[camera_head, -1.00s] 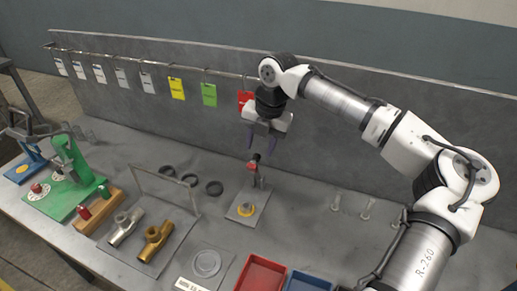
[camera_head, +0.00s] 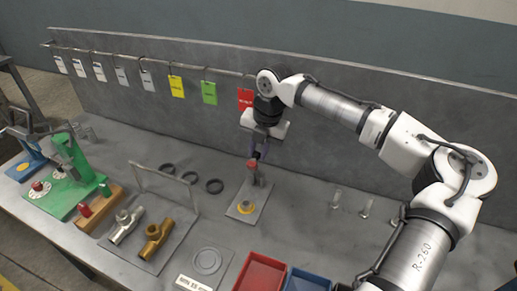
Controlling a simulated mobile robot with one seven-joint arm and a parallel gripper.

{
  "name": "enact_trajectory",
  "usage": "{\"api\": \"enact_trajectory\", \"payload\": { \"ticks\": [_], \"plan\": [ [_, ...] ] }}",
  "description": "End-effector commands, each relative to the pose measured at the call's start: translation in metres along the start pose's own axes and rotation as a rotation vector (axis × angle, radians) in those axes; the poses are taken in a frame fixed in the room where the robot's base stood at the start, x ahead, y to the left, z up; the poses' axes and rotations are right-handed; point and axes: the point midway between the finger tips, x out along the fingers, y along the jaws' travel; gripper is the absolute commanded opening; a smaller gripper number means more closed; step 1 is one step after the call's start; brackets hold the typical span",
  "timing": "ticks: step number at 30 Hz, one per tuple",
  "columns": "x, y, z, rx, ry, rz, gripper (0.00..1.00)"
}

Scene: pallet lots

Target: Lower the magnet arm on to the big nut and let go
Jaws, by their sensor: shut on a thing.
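The magnet arm (camera_head: 253,165) has a red part and a dark tip, and it stands on a post on a small grey plate (camera_head: 238,214). A yellow ring-like piece, which looks like the big nut (camera_head: 246,208), lies on the plate in front of the post, below the arm. My gripper (camera_head: 258,154) points down with its fingers close together, shut on the dark upper end of the magnet arm. The arm looks raised, apart from the nut. The exact grip is small and partly hidden by the fingers.
Silver and brass pipe fittings (camera_head: 153,238) lie on a mat under a wire frame. Red (camera_head: 262,273) and blue (camera_head: 305,283) trays stand in front. Hanging tags, including a red one (camera_head: 245,99), line the rail behind.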

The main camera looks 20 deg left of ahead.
Motion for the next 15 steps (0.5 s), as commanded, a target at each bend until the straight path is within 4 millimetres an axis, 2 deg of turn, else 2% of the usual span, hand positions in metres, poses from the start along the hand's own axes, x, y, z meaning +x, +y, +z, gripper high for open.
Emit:
{"api": "enact_trajectory", "payload": {
  "ticks": [8, 15],
  "plan": [
    [0.001, 0.0, -0.002, -0.004, -0.018, 0.0, 0.0],
    [0.005, 0.0, -0.015, -0.026, -0.125, -0.005, 0.0]
  ]
}}
